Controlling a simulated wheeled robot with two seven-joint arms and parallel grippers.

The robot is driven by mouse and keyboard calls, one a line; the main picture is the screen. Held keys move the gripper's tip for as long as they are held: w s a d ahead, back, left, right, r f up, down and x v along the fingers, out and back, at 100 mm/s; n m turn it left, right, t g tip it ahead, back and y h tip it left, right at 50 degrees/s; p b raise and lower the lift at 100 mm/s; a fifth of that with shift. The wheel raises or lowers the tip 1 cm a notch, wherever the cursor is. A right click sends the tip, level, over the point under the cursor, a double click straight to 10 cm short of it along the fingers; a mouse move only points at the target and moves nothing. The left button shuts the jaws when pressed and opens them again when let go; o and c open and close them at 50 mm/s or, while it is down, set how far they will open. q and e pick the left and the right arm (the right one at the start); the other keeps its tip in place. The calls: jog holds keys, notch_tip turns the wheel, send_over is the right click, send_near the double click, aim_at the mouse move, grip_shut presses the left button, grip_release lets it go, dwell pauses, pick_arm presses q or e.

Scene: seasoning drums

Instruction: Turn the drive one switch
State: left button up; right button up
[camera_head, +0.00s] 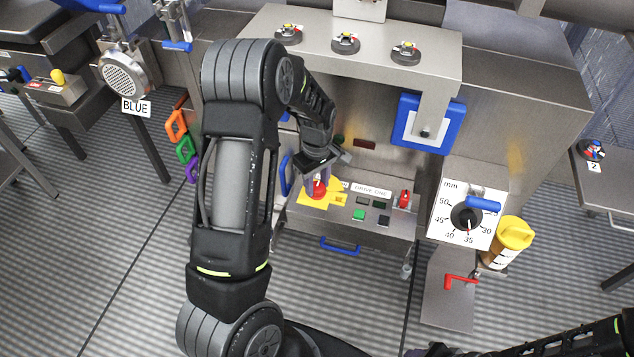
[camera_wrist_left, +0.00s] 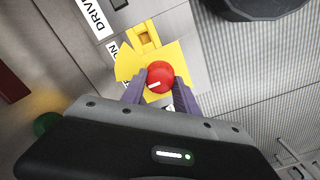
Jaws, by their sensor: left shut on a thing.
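The drive one switch is a round red knob (camera_wrist_left: 160,76) with a white mark, on a yellow plate (camera_wrist_left: 184,57). In the head view the red knob (camera_head: 318,191) and its yellow plate (camera_head: 335,199) sit at the left of the sloped panel, beside the "DRIVE ONE" label (camera_head: 371,190). My left gripper (camera_head: 318,182) reaches down onto the knob, its purple fingers one on each side. The left wrist view shows the left gripper (camera_wrist_left: 159,90) shut on it. The knob's far side is partly hidden. My right arm (camera_head: 540,343) shows at the bottom right; its gripper is unclear.
The panel also has green and dark buttons (camera_head: 359,214) and a red switch (camera_head: 404,199) at right. A blue handle (camera_head: 340,246) is below. A dial (camera_head: 467,218) and a yellow-capped shaker (camera_head: 513,235) stand to the right. Three knobs line the shelf (camera_head: 377,57) above.

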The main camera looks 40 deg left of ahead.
pick_arm(q)
grip_shut()
dwell(0.8)
